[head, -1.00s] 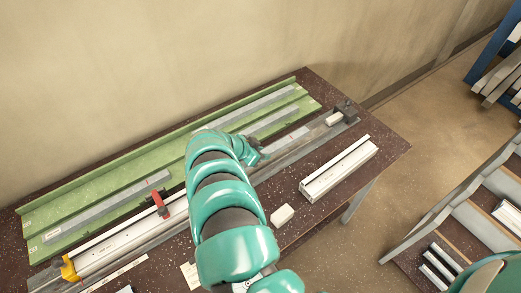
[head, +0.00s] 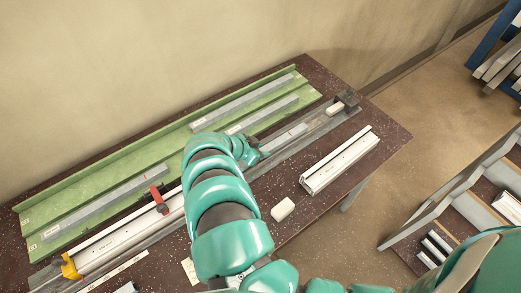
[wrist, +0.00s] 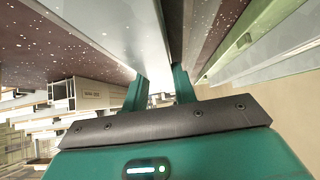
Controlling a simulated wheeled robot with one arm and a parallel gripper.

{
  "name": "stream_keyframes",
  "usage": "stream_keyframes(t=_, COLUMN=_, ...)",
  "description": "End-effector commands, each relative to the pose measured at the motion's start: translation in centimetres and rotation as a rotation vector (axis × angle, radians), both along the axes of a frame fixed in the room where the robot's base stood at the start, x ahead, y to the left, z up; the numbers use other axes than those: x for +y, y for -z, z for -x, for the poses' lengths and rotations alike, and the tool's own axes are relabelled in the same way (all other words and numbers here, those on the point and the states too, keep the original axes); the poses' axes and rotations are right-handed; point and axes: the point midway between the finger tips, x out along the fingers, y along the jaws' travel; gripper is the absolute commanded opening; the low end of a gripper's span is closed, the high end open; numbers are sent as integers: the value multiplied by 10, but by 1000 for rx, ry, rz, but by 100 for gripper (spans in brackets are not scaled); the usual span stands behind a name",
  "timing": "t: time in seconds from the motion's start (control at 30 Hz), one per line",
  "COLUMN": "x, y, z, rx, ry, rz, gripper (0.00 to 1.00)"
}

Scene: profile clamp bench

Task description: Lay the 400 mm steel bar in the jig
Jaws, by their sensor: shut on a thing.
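My gripper (head: 252,154) is low over the right half of the jig, largely hidden by my arm in the head view. In the wrist view its two green fingers (wrist: 160,82) are shut on a long grey bar. A grey steel bar (head: 284,139) with a red mark runs right from the gripper, along the jig line; I cannot tell whether it rests on the jig. The jig (head: 318,125) is a long grey rail with a dark end block (head: 346,98) at right and a yellow block (head: 69,267) at left. A red clamp (head: 158,199) stands over its left part.
A green tray (head: 160,142) behind the jig holds several grey bars (head: 243,102). A white profile (head: 120,241) lies along the jig's left part. Another white profile (head: 340,162) and a small white block (head: 283,209) lie in front. A rack (head: 440,205) stands right of the bench.

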Motion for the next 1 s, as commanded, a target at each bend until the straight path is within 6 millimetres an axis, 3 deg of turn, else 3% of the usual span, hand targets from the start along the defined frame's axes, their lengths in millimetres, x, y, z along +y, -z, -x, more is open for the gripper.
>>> stream_keyframes(t=0.03, x=0, y=6, z=2, rx=5, ry=0, rz=-2, gripper=0)
stream_keyframes(t=0.07, x=0, y=6, z=3, rx=6, ry=1, rz=-3, gripper=33)
stream_keyframes(t=0.1, x=0, y=6, z=3, rx=7, ry=1, rz=-4, gripper=36)
stream_keyframes(t=0.47, x=0, y=-3, z=6, rx=14, ry=5, rz=-6, gripper=36)
stream_keyframes(t=1.0, x=46, y=-63, z=35, rx=5, ry=-3, rz=-7, gripper=36)
